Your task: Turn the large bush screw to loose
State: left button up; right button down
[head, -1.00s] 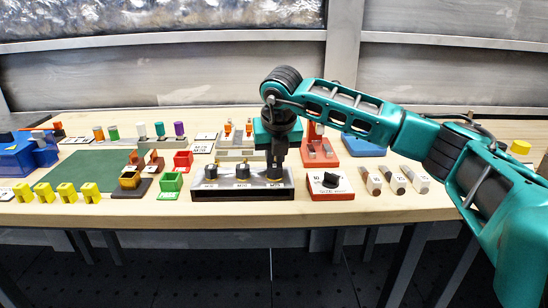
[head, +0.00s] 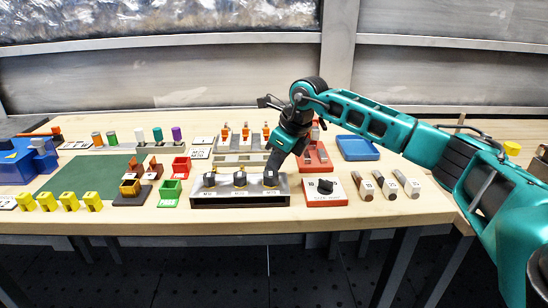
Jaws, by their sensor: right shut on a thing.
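A grey metal block (head: 240,199) with a dark front stands near the front of the table. It bears three dark-topped screws in a row: a left one (head: 209,180), a middle one (head: 240,179) and a right one, which I take for the large bush screw (head: 271,179). My right gripper (head: 273,169) is shut on the top of the right screw, coming down tilted from the upper right. The fingers partly hide the screw's top, and I cannot tell how far it is turned. My left gripper is not in view.
A red-edged box with a black knob (head: 324,187) sits just right of the block. Several pale-ended pieces (head: 387,186) lie further right. A green box (head: 171,192) stands close on the left. A grey stand (head: 240,155) with orange-topped pieces is behind.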

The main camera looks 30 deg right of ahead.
jog(key=n, duration=0.1)
jog(key=n+y+p, duration=0.1)
jog(key=n, duration=0.1)
jog(key=shift+w+d+r+g+p, duration=0.15)
jog(key=shift+g+p, duration=0.15)
jog(key=shift+g, duration=0.1)
jog(key=shift+w+n, duration=0.1)
jog(key=shift+n, duration=0.7)
jog(key=shift+d+n+g+y+p, duration=0.15)
jog(key=shift+n+g+y+p, duration=0.2)
jog(key=shift+n, duration=0.25)
jog(key=c, duration=1.5)
grip_release()
jog(key=shift+o, duration=0.2)
